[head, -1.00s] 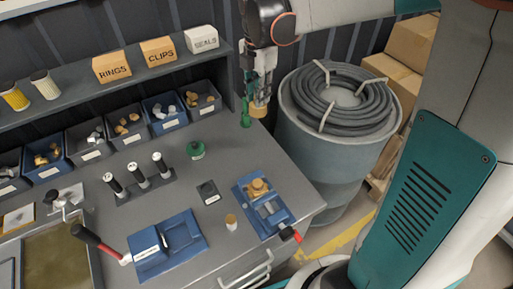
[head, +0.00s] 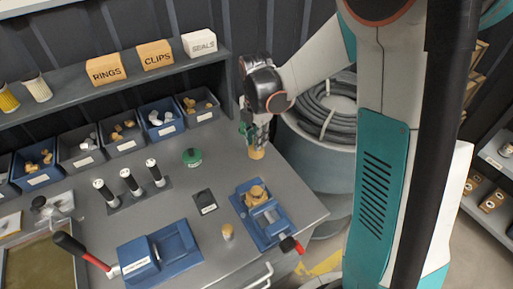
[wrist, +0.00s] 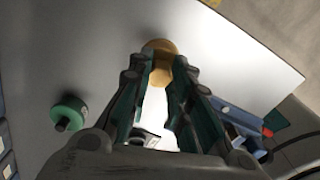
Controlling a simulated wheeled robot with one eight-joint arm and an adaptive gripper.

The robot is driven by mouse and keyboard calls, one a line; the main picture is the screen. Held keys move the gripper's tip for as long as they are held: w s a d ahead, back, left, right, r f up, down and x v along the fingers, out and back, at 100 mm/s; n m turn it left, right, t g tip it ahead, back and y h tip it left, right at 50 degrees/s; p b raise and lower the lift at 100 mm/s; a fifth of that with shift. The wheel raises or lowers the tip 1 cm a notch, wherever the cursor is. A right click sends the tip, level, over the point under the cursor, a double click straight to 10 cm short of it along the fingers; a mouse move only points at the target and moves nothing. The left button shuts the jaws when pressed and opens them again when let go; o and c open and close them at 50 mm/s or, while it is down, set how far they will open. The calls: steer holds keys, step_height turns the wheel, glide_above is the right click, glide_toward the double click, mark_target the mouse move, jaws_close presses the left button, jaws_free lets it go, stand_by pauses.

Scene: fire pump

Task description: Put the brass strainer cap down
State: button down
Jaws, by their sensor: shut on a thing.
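The brass strainer cap (head: 257,154) is a small yellow-brass piece at the tips of my gripper (head: 256,146), over the rear right part of the grey bench (head: 285,180). In the wrist view the cap (wrist: 160,47) sits between the two green-lined fingertips (wrist: 163,62), and the fingers are shut on it. The pale bench top lies behind it. I cannot tell whether the cap touches the bench. The fingers hide part of the cap.
A blue fixture (head: 262,215) with a brass fitting stands in front of the cap. A green round piece (head: 192,157) and a dark block (head: 204,201) lie to the left. A hose drum (head: 320,155) stands behind the bench. Bench around the cap is clear.

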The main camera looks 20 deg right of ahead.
steer(key=shift+f+b, duration=0.5)
steer(key=shift+f, duration=1.35)
steer(key=shift+f, duration=0.1)
steer(key=c, duration=1.5)
jaws_free()
steer(key=shift+o, duration=0.2)
